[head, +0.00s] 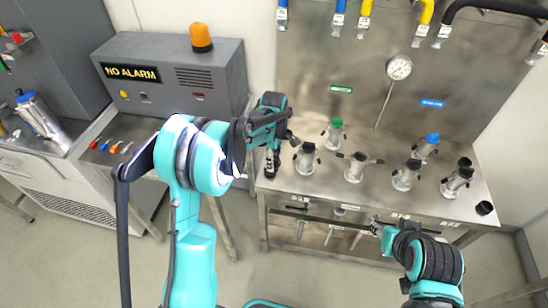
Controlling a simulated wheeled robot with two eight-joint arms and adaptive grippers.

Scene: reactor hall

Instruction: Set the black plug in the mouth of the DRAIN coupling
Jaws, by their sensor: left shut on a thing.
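My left gripper (271,155) points down over the left end of the steel bench. It is shut on a dark piece at its fingertips that looks like the black plug (270,171), mostly hidden by the fingers. Just to its right stands a steel coupling (306,160) with a dark top, apart from the gripper. More couplings stand to the right: one (355,168) with side levers, another (404,176), and one with a dark top (458,180). I cannot read which is DRAIN. My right gripper (378,229) is low at the bench front; its fingers are too small to judge.
Couplings with a green top (336,133) and a blue top (427,147) stand in the back row. A short black cylinder (485,208) lies at the bench's right end. A gauge (399,68) and hanging hoses are behind. A grey alarm box (175,75) stands left.

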